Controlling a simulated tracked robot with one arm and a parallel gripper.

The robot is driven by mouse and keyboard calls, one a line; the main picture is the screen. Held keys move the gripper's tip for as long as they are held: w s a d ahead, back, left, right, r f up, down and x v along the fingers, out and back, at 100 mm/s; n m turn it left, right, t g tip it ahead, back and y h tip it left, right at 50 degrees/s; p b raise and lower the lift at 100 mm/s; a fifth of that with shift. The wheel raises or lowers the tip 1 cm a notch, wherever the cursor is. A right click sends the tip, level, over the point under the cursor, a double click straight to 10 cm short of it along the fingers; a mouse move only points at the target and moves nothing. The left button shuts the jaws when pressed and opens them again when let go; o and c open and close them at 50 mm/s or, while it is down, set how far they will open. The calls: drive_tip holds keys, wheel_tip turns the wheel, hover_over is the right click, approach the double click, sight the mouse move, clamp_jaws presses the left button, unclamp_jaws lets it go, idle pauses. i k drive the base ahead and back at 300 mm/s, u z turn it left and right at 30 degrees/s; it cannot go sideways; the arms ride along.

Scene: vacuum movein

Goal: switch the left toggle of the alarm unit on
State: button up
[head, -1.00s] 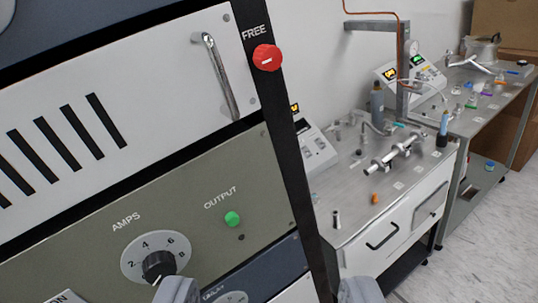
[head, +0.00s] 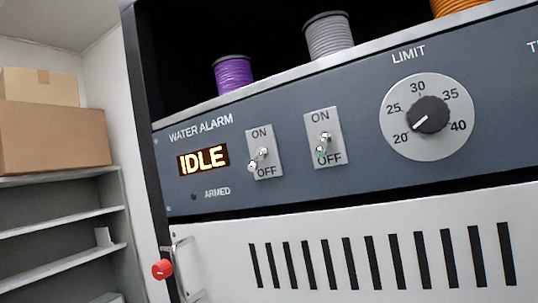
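The alarm unit (head: 360,178) is a dark blue-grey panel lettered WATER ALARM, tilted in the head view. Its left toggle (head: 258,160) is a silver lever on a light plate marked ON above and OFF below; the lever points down toward OFF. The display (head: 203,160) reads IDLE in orange. The small ARMED lamp (head: 194,196) is dark. My gripper is not in view.
A LIMIT dial (head: 430,115) sits to the right on the panel. Purple (head: 233,75) and grey (head: 328,37) spools stand above. Below is a white slotted panel (head: 220,262) with a handle and red knob (head: 162,269). Shelves with cardboard boxes (head: 55,137) stand at left.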

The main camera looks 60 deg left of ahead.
sight(253, 166)
drive_tip(key=z, duration=0.45)
drive_tip(key=k, duration=2.85)
drive_tip(key=u, duration=0.7)
drive_tip(key=i, duration=1)
drive_tip(key=z, duration=0.05)
